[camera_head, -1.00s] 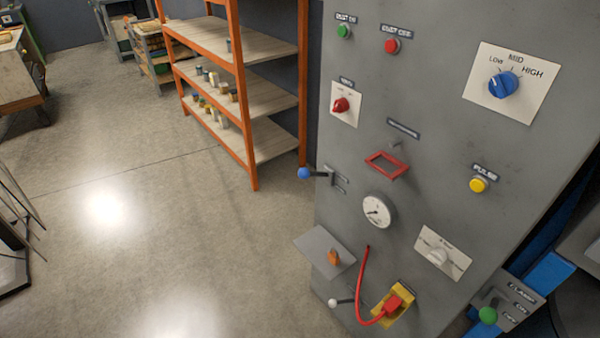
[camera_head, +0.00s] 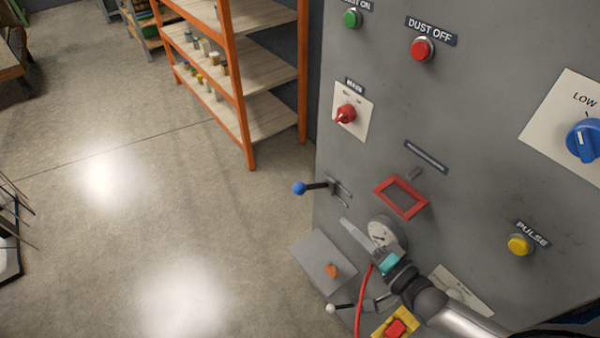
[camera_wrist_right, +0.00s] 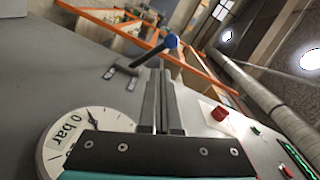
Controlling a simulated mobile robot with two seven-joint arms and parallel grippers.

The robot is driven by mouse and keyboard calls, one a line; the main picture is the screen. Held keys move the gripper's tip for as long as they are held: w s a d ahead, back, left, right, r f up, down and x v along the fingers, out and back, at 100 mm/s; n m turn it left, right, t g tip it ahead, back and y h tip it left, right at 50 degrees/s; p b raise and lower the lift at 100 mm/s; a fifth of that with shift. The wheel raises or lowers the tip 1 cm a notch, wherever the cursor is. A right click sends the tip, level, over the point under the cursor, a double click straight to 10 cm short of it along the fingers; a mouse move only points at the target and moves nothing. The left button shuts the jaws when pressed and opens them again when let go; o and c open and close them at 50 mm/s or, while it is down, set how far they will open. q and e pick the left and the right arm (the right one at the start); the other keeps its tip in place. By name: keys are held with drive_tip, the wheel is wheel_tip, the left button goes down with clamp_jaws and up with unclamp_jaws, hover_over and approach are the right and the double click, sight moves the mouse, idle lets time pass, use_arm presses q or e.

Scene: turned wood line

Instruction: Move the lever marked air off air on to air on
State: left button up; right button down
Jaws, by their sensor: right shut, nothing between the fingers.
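A lever with a blue ball knob (camera_head: 299,188) sticks out from the left edge of the grey panel, with small plates at its base too small to read. It also shows in the right wrist view (camera_wrist_right: 171,41), just beyond the fingertips. My right gripper (camera_head: 345,222) is shut and empty, below and to the right of the blue knob, in front of the panel. In the wrist view its fingers (camera_wrist_right: 161,70) point toward the lever, with no clear contact. A second lever with a white knob (camera_head: 331,308) is lower down. My left gripper is out of view.
The grey panel (camera_head: 470,120) carries a pressure gauge (camera_head: 380,230), partly behind my gripper, a red frame (camera_head: 401,197), a red MAIN knob (camera_head: 346,114) and several buttons. A grey plate (camera_head: 318,258) juts out below. Open floor and an orange shelf (camera_head: 237,90) lie left.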

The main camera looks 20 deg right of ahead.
sight(306, 187)
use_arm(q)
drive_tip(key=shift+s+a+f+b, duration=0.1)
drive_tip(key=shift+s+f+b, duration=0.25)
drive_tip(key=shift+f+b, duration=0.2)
use_arm(e)
drive_tip(key=r+x, duration=0.1)
drive_tip(key=x, duration=0.9)
drive_tip(key=shift+a+r, duration=0.3)
drive_tip(key=shift+w+f, duration=0.1)
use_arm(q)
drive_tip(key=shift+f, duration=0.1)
use_arm(e)
drive_tip(key=shift+a+f, duration=0.2)
